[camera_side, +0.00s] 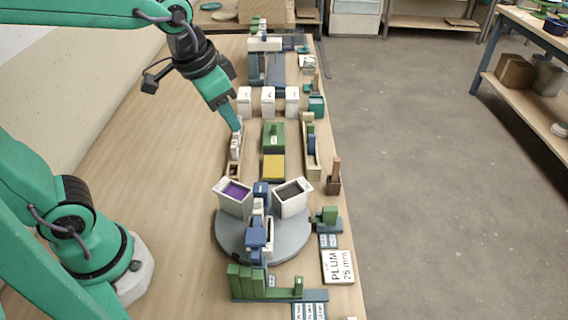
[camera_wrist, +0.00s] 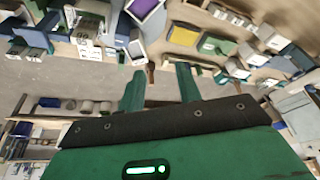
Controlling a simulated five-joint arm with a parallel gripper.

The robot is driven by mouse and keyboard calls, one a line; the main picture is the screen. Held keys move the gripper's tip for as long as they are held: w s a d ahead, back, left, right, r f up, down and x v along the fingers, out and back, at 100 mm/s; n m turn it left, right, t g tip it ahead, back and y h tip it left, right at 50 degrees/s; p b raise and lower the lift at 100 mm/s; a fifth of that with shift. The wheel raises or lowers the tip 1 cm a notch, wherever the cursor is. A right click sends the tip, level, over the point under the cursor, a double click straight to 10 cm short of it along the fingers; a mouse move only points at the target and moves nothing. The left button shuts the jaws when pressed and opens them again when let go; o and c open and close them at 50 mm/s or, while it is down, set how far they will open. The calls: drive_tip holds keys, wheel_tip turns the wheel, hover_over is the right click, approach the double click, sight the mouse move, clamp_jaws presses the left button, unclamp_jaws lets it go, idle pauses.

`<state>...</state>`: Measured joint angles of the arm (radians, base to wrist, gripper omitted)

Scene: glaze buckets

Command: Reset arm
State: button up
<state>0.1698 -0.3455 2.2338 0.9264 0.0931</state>
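My gripper (camera_side: 237,124) hangs at the left of the work area, tilted down. Its tips are near a narrow wooden tray (camera_side: 233,171) with small white items; whether they touch is unclear. In the wrist view my gripper (camera_wrist: 160,84) has two green fingers spread apart with nothing held between them. A white bucket with purple glaze (camera_side: 235,193) and a white bucket with dark glaze (camera_side: 291,196) stand tilted outward on a round grey turntable (camera_side: 290,245). The purple one also shows at the top of the wrist view (camera_wrist: 144,8).
A green stepped rack (camera_side: 250,285) and a PLUM 25 mm card (camera_side: 338,266) lie in front. Behind are yellow (camera_side: 273,168) and green blocks (camera_side: 273,136), then white containers (camera_side: 268,101). Bare table lies left.

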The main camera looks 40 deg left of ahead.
drive_tip(key=s+a+n+t, duration=0.1)
drive_tip(key=s+a+n, duration=0.2)
drive_tip(key=s+a, duration=0.2)
drive_tip(key=shift+s+t+y, duration=0.3)
drive_tip(key=shift+s+t, duration=0.1)
drive_tip(key=shift+s, duration=1.1)
drive_tip(key=shift+a+f, duration=0.1)
